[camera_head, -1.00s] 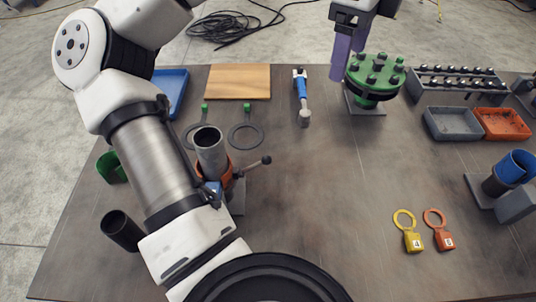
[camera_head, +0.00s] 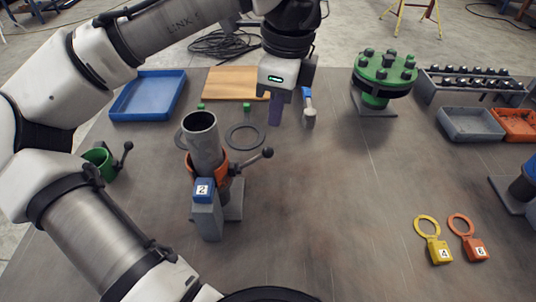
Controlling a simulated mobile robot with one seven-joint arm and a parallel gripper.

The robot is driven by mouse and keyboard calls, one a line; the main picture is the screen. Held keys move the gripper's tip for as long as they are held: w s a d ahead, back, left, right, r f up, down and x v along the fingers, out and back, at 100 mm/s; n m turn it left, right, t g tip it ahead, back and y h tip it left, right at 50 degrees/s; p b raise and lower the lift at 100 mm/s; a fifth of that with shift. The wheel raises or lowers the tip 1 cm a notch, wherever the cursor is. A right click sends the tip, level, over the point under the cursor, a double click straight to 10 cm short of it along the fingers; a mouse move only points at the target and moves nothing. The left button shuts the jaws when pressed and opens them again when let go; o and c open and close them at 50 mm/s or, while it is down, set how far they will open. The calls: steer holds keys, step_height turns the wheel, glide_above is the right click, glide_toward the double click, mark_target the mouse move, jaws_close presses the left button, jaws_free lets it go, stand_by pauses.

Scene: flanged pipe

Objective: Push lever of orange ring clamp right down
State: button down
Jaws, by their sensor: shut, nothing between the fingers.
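The orange ring clamp (camera_head: 222,172) sits around an upright grey pipe (camera_head: 205,142) left of centre. Its lever (camera_head: 252,161) sticks out to the right and slants slightly up, ending in a dark ball knob (camera_head: 267,152). A blue tag numbered 2 (camera_head: 203,190) is at the front of the pipe stand. My gripper (camera_head: 275,110) points down behind and just right of the clamp lever, apart from it.
A green ring clamp (camera_head: 100,160) with its own lever stands at the left. A green flange (camera_head: 384,75) stands right. The table centre right of the lever is clear.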

mark_target(273, 150)
steer(key=f+b, duration=0.4)
steer(key=b, duration=0.1)
steer(key=f+b, duration=0.2)
steer(key=f, duration=0.1)
steer(key=shift+w+a+b, duration=0.1)
steer(key=shift+a+b, duration=0.2)
steer(key=shift+b, duration=0.1)
steer(key=shift+f+b, duration=0.8)
steer(key=shift+f, duration=1.35)
steer(key=shift+d+r, duration=0.1)
